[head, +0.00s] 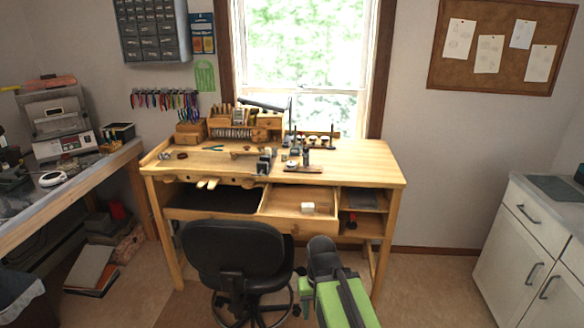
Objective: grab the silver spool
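I cannot clearly pick out a silver spool at this size. Several small dark and grey items stand on the wooden workbench (350,160), among them a dark grey block-like item (264,162) and a small pale round item (291,164); either is too small to identify. My arm, green and black, reaches up from the bottom edge in front of the bench. Its dark end, my gripper (322,252), is low, to the right of the black chair and below the bench's drawer. Its fingers cannot be made out, nor whether it holds anything.
The black chair (235,255) stands close before the bench. A pulled-out drawer (285,203) holds a small white block (308,207). A grey-topped side table (70,165) is at left, a white cabinet (530,250) at right. Floor between bench and cabinet is clear.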

